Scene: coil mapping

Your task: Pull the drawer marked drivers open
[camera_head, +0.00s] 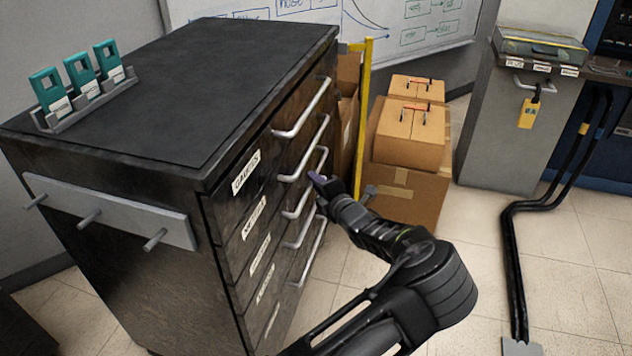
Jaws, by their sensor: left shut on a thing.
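A black cabinet (120,250) stands at the left with a stack of drawers on its right-hand face. Each drawer has a white label and a pale bar handle. The top label reads GAUGES (245,172). The labels below it are too small to read surely, so I cannot tell which says drivers. My left gripper (319,181) is at the drawer handles and shut on what looks like the third handle from the top (293,213). Its fingertips are small and partly hidden. The drawers look flush with the cabinet front. My right gripper is not in view.
Teal holders (80,74) stand in a grey rack on the cabinet top. A peg rail (110,212) sticks out from its near side. Cardboard boxes (402,190) and a yellow post (363,115) stand behind my arm. Black floor cables (512,260) run at right; tiled floor lies between.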

